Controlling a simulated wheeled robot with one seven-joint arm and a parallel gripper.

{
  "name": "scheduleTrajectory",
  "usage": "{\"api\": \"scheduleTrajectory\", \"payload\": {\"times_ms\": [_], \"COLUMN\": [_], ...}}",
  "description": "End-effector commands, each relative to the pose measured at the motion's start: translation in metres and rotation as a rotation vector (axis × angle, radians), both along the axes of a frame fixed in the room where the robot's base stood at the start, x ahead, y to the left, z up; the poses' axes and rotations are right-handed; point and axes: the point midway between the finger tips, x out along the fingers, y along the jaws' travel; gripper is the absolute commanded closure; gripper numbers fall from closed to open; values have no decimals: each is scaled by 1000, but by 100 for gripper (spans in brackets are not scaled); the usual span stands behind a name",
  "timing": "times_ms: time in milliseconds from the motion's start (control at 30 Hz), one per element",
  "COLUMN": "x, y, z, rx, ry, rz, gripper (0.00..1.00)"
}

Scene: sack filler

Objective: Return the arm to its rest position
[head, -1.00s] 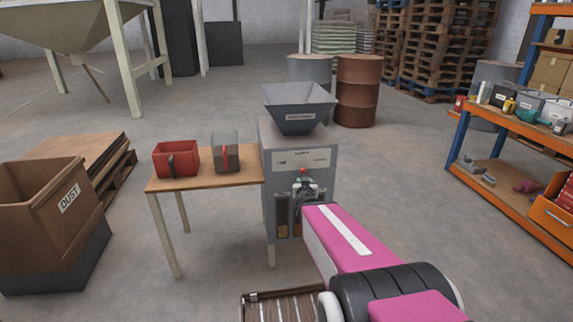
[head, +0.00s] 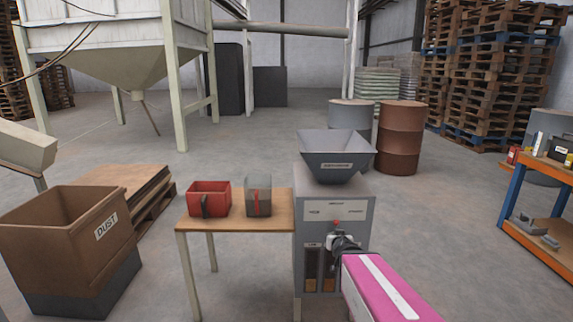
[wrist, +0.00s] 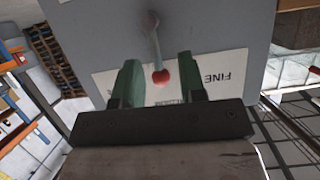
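My gripper (wrist: 158,78) is open, its two green fingers apart and nothing held between them. In the wrist view a red knob (wrist: 160,77) on a thin lever shows in the gap between the fingers, in front of the machine's labelled face; I cannot tell how far off it is. In the head view my gripper (head: 342,241) is at the front of the grey filling machine (head: 335,190), just below the red knob (head: 336,223). My pink arm reaches there from the bottom right. The fingers are too small to make out in the head view.
A grey hopper (head: 337,153) tops the machine. A wooden table (head: 235,224) beside it holds a red scoop bin (head: 208,198) and a grey container (head: 258,196). A dust box (head: 60,235) stands left, an orange shelf (head: 545,200) right. Floor between machine and shelf is clear.

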Motion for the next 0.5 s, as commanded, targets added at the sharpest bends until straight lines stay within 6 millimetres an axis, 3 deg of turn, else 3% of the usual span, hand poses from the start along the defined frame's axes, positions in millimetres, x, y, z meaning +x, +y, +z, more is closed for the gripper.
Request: {"api": "scheduleTrajectory", "payload": {"times_ms": [267, 500], "x": [-30, -89], "y": [25, 28], "z": [-36, -68], "rx": [38, 32], "ry": [326, 756], "rz": [132, 156], "gripper": [62, 62]}}
